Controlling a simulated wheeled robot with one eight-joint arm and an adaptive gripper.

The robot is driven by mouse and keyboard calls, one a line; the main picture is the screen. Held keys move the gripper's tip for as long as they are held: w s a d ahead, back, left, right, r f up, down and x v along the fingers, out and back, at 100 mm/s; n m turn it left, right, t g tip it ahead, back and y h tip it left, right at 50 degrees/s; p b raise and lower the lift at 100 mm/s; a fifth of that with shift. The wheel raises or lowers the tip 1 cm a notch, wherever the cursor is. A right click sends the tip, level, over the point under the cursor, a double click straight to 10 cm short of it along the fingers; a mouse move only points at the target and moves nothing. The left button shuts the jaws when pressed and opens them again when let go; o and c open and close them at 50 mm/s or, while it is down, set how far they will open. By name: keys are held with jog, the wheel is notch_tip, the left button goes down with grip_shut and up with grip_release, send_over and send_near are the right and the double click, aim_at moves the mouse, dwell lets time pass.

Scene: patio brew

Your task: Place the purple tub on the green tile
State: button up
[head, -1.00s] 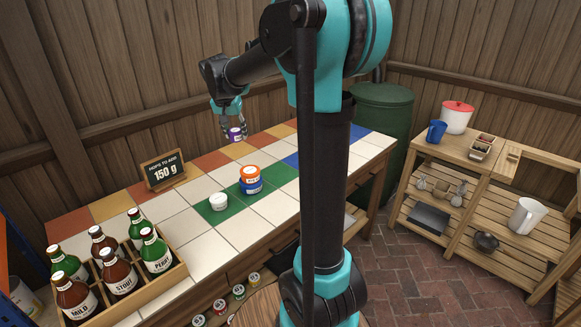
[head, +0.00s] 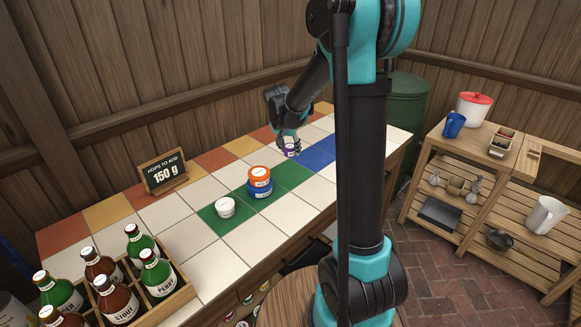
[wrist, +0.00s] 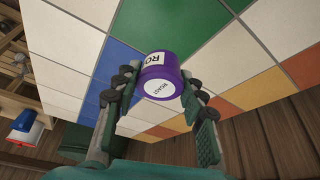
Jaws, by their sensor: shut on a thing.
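My gripper (head: 289,140) is shut on the purple tub (head: 291,150), low over the tiled counter near the blue tiles. In the wrist view the purple tub (wrist: 168,72) sits between both fingers, with its white lid label and side label showing. I cannot tell whether it touches the counter. The green tiles (head: 291,176) form a strip to the front and left of the tub. A green tile (wrist: 185,22) also shows beyond the tub in the wrist view. A white tub (head: 225,208) stands on the left green part. An orange tub (head: 259,175) is stacked on a blue tub (head: 260,189) there too.
A bottle crate (head: 178,303) stands at the counter's front left. A small sign (head: 163,173) reading 150 g stands at the back left. A wooden shelf unit (head: 470,150) with a blue mug (head: 454,125) stands apart on the right. The right green tile is clear.

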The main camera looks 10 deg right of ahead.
aim_at(291, 171)
notch_tip(291, 171, down, 9)
jog(key=shift+r, duration=0.2)
dwell(0.4)
jog(key=o, duration=1.1)
jog(key=shift+f, duration=0.1)
jog(key=shift+o, duration=0.2)
jog(key=v, duration=1.2)
jog(key=s+d+f+n, duration=0.2)
jog(key=s, duration=0.7)
jog(key=s+d+f+n+y, duration=0.1)
jog(key=s+d+f+n, duration=0.1)
jog(key=s, duration=0.6)
jog(key=s+d+f+n+y, duration=0.1)
jog(key=s+d+f+n, duration=0.1)
jog(key=s, duration=0.7)
jog(key=shift+s+d+f, duration=0.2)
jog(key=shift+s+f, duration=0.1)
jog(key=shift+f, duration=0.5)
